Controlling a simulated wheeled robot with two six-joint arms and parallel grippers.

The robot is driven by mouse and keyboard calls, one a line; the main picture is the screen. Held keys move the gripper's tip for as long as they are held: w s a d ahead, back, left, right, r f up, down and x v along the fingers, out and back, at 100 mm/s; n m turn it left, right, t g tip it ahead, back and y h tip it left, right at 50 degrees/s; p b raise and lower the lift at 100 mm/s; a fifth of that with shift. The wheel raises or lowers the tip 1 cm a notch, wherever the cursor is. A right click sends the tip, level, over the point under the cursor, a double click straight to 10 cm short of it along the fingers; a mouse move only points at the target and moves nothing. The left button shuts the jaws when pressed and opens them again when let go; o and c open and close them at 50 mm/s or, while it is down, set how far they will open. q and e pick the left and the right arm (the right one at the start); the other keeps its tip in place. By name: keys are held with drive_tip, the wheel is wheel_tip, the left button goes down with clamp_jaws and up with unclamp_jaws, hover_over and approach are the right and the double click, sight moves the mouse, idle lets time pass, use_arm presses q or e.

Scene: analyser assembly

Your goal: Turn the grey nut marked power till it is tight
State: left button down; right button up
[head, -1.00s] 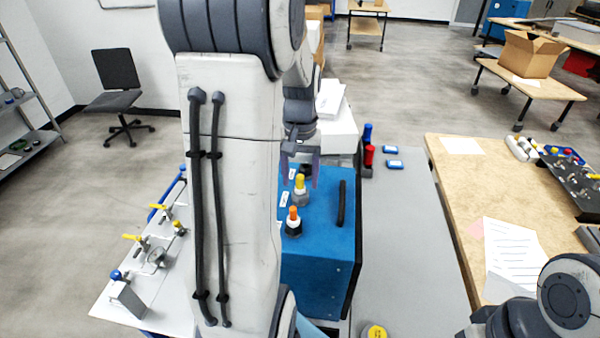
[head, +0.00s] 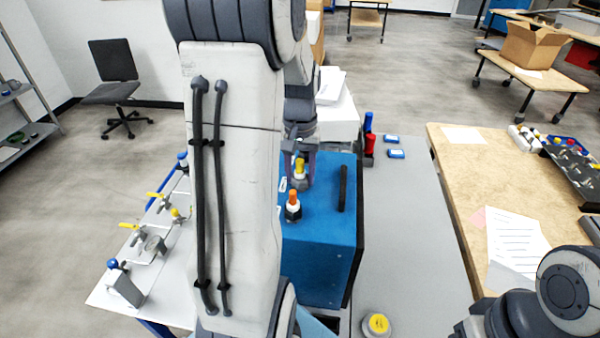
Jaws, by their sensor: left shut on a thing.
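The blue analyser box (head: 322,230) stands on the grey bench, with fittings along its top. My left gripper (head: 299,176) reaches down over the box top. Its fingers are on both sides of the yellow-topped fitting (head: 300,166), shut on the grey nut (head: 300,181) at its base. A fitting with an orange top (head: 293,197) and a dark nut stands nearer, apart from the fingers. Small white labels lie beside the fittings, too small to read, so I cannot tell which says power. The right gripper is out of view.
A black handle (head: 342,188) stands on the box, right of the fittings. A yellow-topped round part (head: 376,325) sits at the bench front. Red and blue cylinders (head: 369,145) stand behind the box. A panel with yellow-handled valves (head: 140,240) is at left.

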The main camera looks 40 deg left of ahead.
use_arm(q)
drive_tip(key=shift+r+m+p, duration=0.1)
drive_tip(key=shift+m+p, duration=0.25)
drive_tip(key=shift+m, duration=0.75)
drive_tip(key=m+p, duration=0.1)
drive_tip(key=m, duration=0.3)
drive_tip(key=m+p, duration=0.1)
drive_tip(key=m, duration=0.5)
drive_tip(key=m+p, duration=0.1)
drive_tip(key=m, duration=0.5)
drive_tip(key=m+p, duration=0.1)
drive_tip(key=m, duration=0.4)
drive_tip(key=shift+m, duration=0.4)
drive_tip(key=c, duration=0.5)
unclamp_jaws()
